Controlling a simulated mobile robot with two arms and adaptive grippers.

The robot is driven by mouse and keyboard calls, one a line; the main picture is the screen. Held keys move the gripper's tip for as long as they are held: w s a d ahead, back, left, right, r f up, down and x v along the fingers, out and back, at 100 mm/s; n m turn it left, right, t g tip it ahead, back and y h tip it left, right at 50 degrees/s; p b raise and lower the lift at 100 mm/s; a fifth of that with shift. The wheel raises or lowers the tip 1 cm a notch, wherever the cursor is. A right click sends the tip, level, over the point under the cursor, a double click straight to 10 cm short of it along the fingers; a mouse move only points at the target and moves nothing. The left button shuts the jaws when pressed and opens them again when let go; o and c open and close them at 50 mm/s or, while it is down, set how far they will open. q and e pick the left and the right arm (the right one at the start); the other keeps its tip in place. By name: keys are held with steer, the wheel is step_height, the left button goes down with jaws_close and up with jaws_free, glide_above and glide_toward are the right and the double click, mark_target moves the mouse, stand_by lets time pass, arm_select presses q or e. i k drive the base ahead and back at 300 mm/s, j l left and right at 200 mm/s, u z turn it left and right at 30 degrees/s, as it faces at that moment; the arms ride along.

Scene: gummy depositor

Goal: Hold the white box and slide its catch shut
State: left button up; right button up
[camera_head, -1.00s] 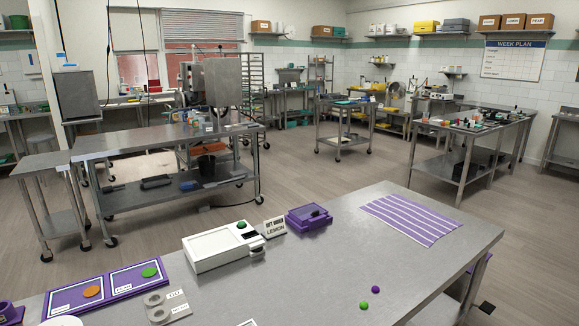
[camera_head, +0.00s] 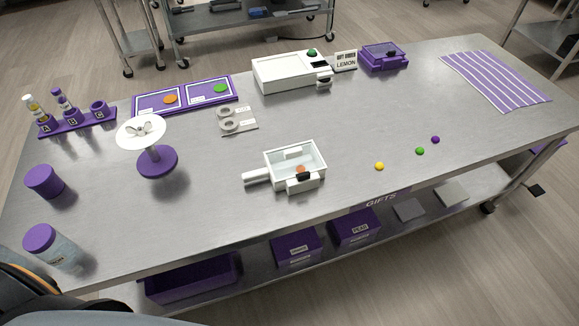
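A small white box (camera_head: 270,157) with a clear top sits on the metal table, near the middle. A white handle (camera_head: 257,177) sticks out to its left. On its front is a white block with a black piece (camera_head: 303,176), which looks like the catch; I cannot tell its position. A small orange item (camera_head: 299,168) shows in or behind the clear part. Neither of my grippers is in view. Part of my own body shows at the bottom left corner.
A larger white device (camera_head: 283,75) with a green button stands behind, beside the LEMON sign (camera_head: 346,61) and a purple box (camera_head: 384,57). Yellow, green and purple balls lie right. The right front is clear.

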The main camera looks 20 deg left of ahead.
mark_target(305, 175)
steer(key=i+l+u, duration=0.15)
steer(key=u, duration=0.25)
steer(key=i+l+u, duration=0.15)
steer(key=u, duration=0.2)
steer(key=i+l+u, duration=0.1)
steer(key=u, duration=0.3)
steer(key=l, duration=0.1)
